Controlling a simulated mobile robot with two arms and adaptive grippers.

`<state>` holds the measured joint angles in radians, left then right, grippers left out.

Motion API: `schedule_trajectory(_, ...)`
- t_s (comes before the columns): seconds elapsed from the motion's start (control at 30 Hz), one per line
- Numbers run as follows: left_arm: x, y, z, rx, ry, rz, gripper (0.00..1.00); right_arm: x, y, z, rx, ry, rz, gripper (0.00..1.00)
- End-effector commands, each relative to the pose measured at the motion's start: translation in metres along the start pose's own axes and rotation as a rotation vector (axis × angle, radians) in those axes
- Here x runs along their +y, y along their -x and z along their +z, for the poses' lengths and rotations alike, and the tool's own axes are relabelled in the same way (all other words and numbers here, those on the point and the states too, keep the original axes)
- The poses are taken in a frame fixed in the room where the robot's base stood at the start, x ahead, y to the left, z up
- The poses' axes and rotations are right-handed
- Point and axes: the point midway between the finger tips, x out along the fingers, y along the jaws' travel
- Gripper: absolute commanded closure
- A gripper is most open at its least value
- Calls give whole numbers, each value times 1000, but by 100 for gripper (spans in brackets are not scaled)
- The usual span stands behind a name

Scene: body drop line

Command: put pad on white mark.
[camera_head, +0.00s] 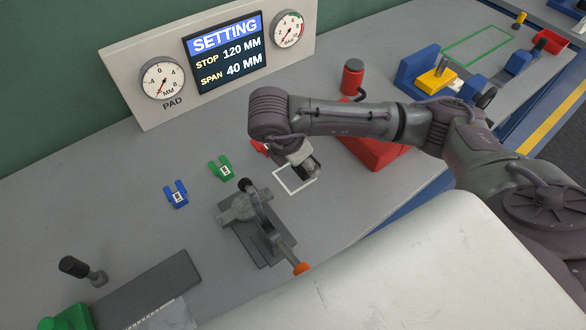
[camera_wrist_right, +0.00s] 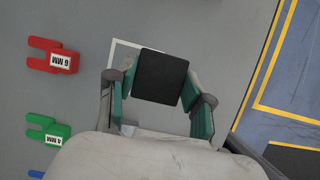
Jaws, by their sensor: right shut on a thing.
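My right gripper (camera_head: 306,168) is shut on a square black pad, which shows between its fingers in the right wrist view (camera_wrist_right: 161,77). The gripper points down over the white mark (camera_head: 291,194), a thin white square outline on the grey bench. In the right wrist view the pad covers much of the white mark (camera_wrist_right: 113,50), and its upper left corner shows beyond the pad. I cannot tell whether the pad touches the bench. My left gripper is not in view.
A grey clamp fixture (camera_head: 250,220) with an orange-tipped handle stands left of the mark. Red (camera_wrist_right: 52,56), green (camera_head: 220,168) and blue (camera_head: 176,194) forked shims lie to the left. A red block (camera_head: 375,152) stands right. A dial panel (camera_head: 225,55) stands behind.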

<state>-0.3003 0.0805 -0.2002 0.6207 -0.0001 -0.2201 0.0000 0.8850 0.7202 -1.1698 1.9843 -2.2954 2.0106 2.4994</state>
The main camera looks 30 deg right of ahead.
Motion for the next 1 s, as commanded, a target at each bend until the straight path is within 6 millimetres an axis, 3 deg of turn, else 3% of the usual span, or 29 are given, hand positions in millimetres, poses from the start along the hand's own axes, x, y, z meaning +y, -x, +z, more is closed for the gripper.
schedule_trajectory(0.1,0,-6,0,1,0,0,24,20,-11,-12,3,-1,-1,85)
schedule_trajectory(0.23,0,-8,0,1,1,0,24,32,-16,-16,1,0,1,85)
schedule_trajectory(0.47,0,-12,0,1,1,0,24,33,-35,-24,2,2,-4,85)
schedule_trajectory(0.63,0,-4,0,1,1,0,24,34,-52,-30,-1,1,0,85)
schedule_trajectory(0.9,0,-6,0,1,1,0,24,34,-54,-32,-1,1,2,85)
schedule_trajectory(0.93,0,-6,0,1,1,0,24,34,-54,-31,-1,1,2,44)
schedule_trajectory(1.0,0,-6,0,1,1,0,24,34,-54,-31,-1,1,2,32)
